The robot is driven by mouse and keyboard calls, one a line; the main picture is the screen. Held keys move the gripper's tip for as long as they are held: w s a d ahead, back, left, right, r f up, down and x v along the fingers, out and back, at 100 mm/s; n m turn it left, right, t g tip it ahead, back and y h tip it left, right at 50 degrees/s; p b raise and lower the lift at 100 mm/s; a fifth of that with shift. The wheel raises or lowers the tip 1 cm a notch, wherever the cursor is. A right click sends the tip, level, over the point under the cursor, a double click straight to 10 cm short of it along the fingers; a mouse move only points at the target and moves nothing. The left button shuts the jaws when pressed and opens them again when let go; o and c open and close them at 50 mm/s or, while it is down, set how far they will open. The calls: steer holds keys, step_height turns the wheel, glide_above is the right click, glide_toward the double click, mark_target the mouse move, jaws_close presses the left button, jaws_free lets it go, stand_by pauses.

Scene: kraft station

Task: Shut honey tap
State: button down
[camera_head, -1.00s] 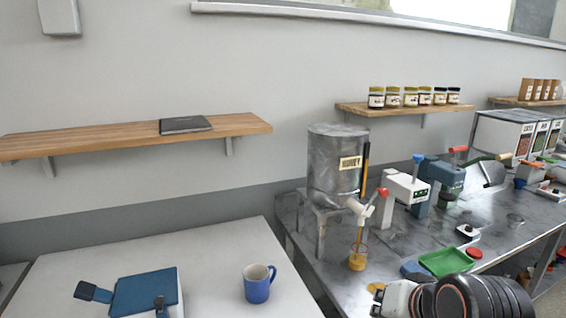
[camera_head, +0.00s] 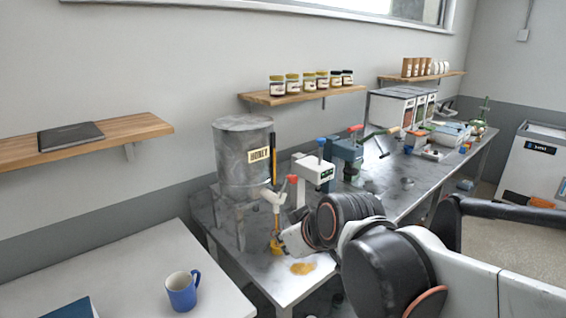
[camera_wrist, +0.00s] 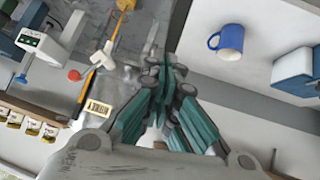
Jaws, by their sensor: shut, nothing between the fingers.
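The grey metal honey tank (camera_head: 238,160), labelled HONEY, stands on legs at the near end of the metal bench. Its white tap (camera_head: 270,198) has a red-tipped handle (camera_head: 292,179). An amber strand hangs from the tap to a small honey jar (camera_head: 276,246) below. In the wrist view the tap (camera_wrist: 103,57) and red tip (camera_wrist: 74,75) lie left of the fingers. My gripper (camera_wrist: 163,72) is shut and empty, with teal fingers apart from the tap in that picture. In the head view my arm hides the fingers; its wrist is just right of the jar.
A honey-coloured puddle (camera_head: 302,268) lies on the bench beside the jar. A white device (camera_head: 313,170) and a blue-grey press (camera_head: 345,155) stand right of the tap. A blue mug (camera_head: 181,292) is on the white table (camera_head: 130,275). A shelf holds several jars (camera_head: 307,82).

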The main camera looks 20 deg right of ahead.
steer(key=w+d+r+n+t+p, duration=0.1)
steer(key=w+d+r+n+p, duration=0.15)
steer(key=w, duration=0.45)
steer(key=w+d+r+n+t+p, duration=0.1)
steer(key=w+d+r+t+p, duration=0.15)
steer(key=w, duration=0.35)
steer(key=w+d+r+n+t+p, duration=0.1)
steer(key=w+d+r, duration=0.25)
steer(key=w, duration=0.35)
steer(key=w+d+f+b, duration=0.1)
steer(key=w+f, duration=0.5)
steer(key=w, duration=0.1)
steer(key=shift+d+b, duration=0.25)
steer(key=shift+b, duration=0.15)
steer(key=shift+s+g, duration=0.1)
steer(key=shift+g, duration=0.15)
steer(key=shift+d, duration=0.15)
